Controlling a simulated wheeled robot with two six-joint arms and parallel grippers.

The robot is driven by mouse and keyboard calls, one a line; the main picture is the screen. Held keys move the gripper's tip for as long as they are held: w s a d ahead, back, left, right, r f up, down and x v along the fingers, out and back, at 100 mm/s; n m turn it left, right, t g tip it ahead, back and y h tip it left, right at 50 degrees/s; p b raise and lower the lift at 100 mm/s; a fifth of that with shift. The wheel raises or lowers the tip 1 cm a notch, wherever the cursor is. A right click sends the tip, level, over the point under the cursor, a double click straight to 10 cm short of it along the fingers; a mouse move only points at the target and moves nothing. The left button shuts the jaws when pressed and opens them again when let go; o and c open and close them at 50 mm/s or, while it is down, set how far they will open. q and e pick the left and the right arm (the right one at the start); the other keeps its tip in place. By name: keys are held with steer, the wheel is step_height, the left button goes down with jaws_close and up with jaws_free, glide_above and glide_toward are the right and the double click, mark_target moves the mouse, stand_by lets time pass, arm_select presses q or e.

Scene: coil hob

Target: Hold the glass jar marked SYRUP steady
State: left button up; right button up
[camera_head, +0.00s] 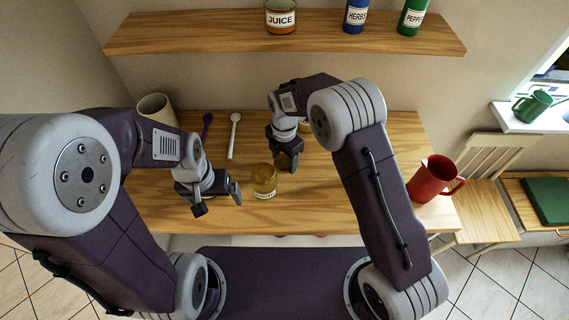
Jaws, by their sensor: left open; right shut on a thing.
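A small glass jar (264,181) with amber contents and a pale label stands upright on the wooden table, near the middle. The label is too small to read surely. My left gripper (220,200) is open, low over the table just left of the jar, with a gap between them. My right gripper (287,162) points down, just right of and behind the jar in the picture. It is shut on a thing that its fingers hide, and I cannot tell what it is.
A purple spoon (207,126), a white spoon (234,130) and a beige pot (157,110) are at the table's back left. A red mug (431,180) stands at the right end. A shelf (200,34) above bears a JUICE jar (281,17) and two spice jars.

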mark_target(284, 162)
step_height(284, 162, down, 3)
steer(key=shift+r, duration=0.1)
steer(key=shift+f, duration=0.3)
steer(key=shift+f, duration=0.1)
steer(key=o, duration=1.5)
steer(key=shift+o, duration=0.2)
steer(key=shift+r+p, duration=0.25)
steer(key=shift+p, duration=0.1)
step_height(284, 162, up, 12)
steer(key=b, duration=0.1)
steer(key=shift+b, duration=0.3)
